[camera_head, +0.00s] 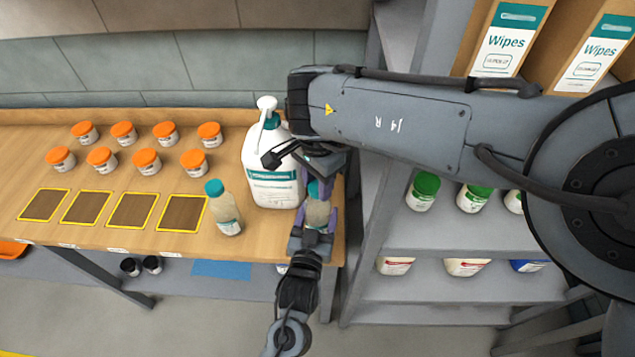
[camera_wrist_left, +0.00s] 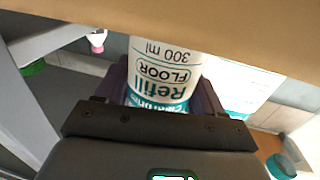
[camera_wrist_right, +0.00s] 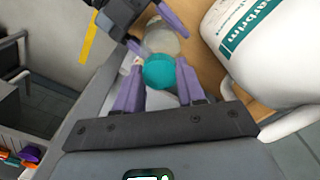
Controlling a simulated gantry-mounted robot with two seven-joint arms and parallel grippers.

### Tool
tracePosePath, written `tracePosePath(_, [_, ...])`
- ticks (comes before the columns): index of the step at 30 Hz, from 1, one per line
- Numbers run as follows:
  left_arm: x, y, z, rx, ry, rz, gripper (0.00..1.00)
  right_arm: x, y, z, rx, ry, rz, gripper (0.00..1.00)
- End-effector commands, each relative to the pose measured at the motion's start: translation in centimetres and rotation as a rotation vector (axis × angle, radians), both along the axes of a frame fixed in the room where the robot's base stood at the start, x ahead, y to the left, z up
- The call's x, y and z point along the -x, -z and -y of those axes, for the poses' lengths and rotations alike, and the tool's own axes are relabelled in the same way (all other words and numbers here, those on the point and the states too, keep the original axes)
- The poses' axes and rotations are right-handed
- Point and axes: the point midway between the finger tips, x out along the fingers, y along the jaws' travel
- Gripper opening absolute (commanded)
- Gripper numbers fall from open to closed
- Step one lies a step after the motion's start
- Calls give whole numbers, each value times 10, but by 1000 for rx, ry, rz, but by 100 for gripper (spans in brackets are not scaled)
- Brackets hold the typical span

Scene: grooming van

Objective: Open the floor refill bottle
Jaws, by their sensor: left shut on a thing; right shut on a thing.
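The floor refill bottle (camera_head: 317,213) is a small, pale bottle with a teal cap, held near the table's right front edge. Its label, reading "Refill FLOOR 300 ml", shows in the left wrist view (camera_wrist_left: 165,68). My left gripper (camera_head: 315,222) is shut on the bottle's body from the front. My right gripper (camera_head: 319,188) comes from above and is shut on the teal cap. In the right wrist view the cap (camera_wrist_right: 160,72) sits between the purple fingers, still against the bottle's neck. My right arm hides part of the bottle in the head view.
A large white jug (camera_head: 272,170) with a pump stands just left of the grippers. Another teal-capped bottle (camera_head: 227,210) stands near the table's (camera_head: 120,225) front. Several orange-lidded jars (camera_head: 147,160) stand to the left, behind yellow-edged pads. A grey shelf (camera_head: 430,230) is on the right.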

Motion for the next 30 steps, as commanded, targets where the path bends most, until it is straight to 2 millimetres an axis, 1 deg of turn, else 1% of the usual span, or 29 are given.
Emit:
tracePosePath(10, [0, 1, 0, 0, 0, -1, 0, 0, -11, 0, 0, 0, 0, 2])
tracePosePath(25, [0, 1, 0, 0, 0, -1, 0, 0, -15, 0, 0, 0, 0, 2])
tracePosePath(30, [0, 1, 0, 0, 0, -1, 0, -1, -28, 0, 0, 0, 3, 2])
